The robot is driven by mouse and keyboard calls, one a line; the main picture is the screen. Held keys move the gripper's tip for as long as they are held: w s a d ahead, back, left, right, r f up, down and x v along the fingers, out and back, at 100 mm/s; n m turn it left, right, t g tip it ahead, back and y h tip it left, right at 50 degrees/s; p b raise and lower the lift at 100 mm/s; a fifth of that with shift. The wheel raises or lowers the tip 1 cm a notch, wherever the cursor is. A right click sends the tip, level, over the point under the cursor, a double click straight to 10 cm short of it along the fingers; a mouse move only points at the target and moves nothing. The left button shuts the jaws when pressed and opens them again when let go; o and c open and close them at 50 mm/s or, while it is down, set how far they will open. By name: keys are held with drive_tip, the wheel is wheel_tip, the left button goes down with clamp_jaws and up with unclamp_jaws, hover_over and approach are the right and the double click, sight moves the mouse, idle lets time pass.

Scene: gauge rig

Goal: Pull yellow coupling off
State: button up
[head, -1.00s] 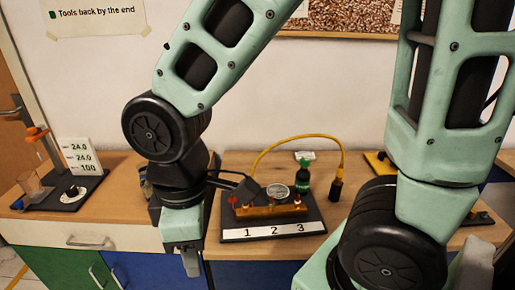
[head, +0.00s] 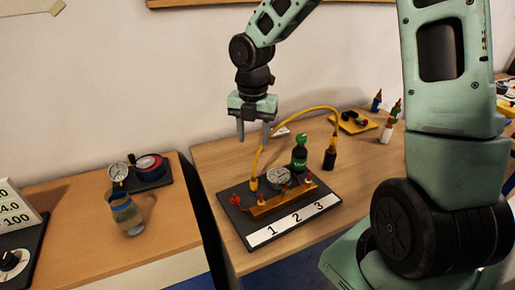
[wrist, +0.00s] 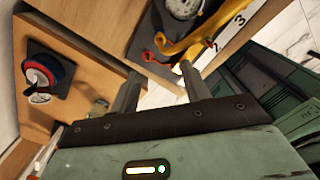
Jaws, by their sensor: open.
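A yellow hose (head: 262,143) arches over the gauge rig (head: 236,219). Its left end is a yellow coupling (head: 254,184) on the orange manifold (head: 270,207), near label 1. Its other end meets a dark upright fitting (head: 330,158) on the table. My gripper (head: 253,140) is open and empty, fingers pointing down, above the rig's back left side. In the picture it is above the coupling and apart from it. In the wrist view, yellow parts of the rig (wrist: 196,40) show beyond my fingertips (wrist: 160,72); I cannot tell the coupling apart there.
A dial gauge (head: 278,177) and a green bottle (head: 299,153) stand close to the manifold. A red valve handle (head: 236,200) is at its left end. A jar (head: 126,215) stands on the left table, past a gap. A yellow tray (head: 354,122) lies behind right.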

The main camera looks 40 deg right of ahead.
sight(254, 176)
wheel_tip(254, 176, down, 17)
drive_tip(key=shift+b, duration=0.65)
clamp_jaws()
